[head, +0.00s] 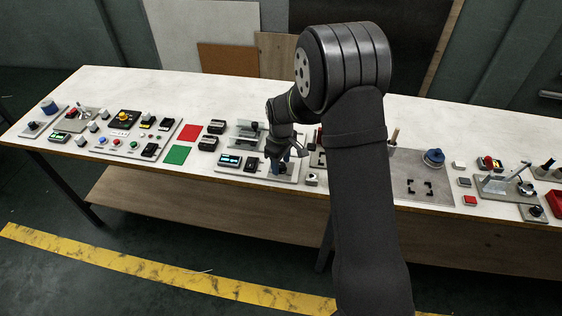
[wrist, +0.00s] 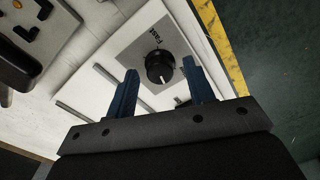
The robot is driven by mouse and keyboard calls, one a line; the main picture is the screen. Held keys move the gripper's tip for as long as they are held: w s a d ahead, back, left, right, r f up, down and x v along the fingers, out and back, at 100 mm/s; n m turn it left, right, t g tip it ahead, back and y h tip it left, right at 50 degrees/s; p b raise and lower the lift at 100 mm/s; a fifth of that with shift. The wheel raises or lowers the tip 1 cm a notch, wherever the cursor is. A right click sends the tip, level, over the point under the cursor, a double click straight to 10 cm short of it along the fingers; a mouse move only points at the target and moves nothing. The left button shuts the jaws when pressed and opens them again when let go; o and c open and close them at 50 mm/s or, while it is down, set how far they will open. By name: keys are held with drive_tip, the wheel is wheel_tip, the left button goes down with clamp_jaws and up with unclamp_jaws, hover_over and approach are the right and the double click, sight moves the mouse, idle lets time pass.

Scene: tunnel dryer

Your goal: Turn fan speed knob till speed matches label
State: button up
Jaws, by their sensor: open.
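The fan speed knob (wrist: 160,67) is black and round, on a grey plate (wrist: 135,50) marked "Fast" beside the knob. A short white mark shows on the knob's edge nearest my gripper. My gripper (wrist: 160,70) is open, with one blue finger on each side of the knob in the wrist view. Gaps show between the fingers and the knob; I cannot tell their height above it. My gripper hides the knob there.
A black switch box (head: 251,164) is close on the left. Several other control panels line the white table (head: 100,80). The table's front edge is near.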

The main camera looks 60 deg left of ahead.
drive_tip(key=shift+c, duration=0.4)
drive_tip(key=c, duration=0.9)
drive_tip(key=shift+m, duration=0.3)
drive_tip(key=m, duration=1)
drive_tip(key=o, duration=1)
